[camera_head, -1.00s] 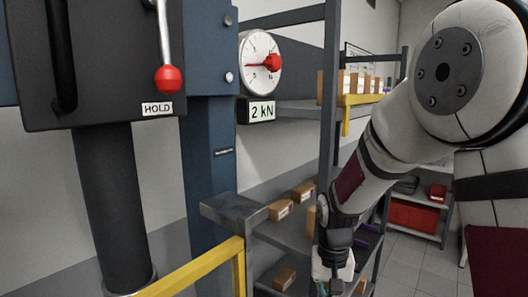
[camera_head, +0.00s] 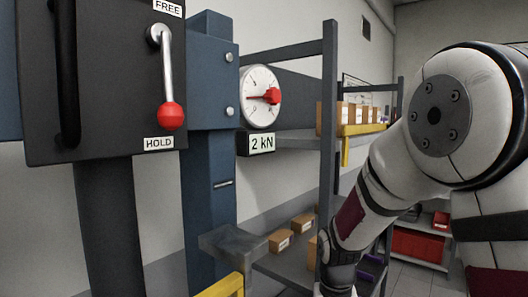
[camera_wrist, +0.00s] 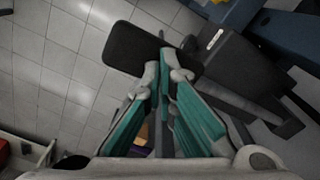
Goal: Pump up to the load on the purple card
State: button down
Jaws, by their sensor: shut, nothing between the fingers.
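The press lever (camera_head: 171,112) has a red ball and hangs down at the HOLD label, with FREE above it. The round gauge (camera_head: 260,96) has a needle pointing left and a red piece on its right side. No purple card can be made out for certain. My gripper (camera_wrist: 164,70) shows in the wrist view, shut and empty, its teal fingers close together. Its tips overlap a dark rounded pad (camera_wrist: 125,47) in the picture; contact cannot be told. The head view does not show the gripper.
The blue press column (camera_head: 208,190) and a dark cylinder (camera_head: 105,220) stand at left. A yellow bar (camera_head: 225,287) runs at the lower edge. Shelves with cardboard boxes (camera_head: 281,241) and small purple items (camera_head: 367,277) stand beyond. Tiled floor (camera_wrist: 60,70) is open at left in the wrist view.

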jog(key=shift+f, duration=1)
dwell(0.5)
jog(key=shift+f, duration=0.95)
jog(key=shift+f+b, duration=0.1)
jog(key=shift+b, duration=0.2)
dwell(0.3)
jog(key=shift+f, duration=1)
dwell(0.6)
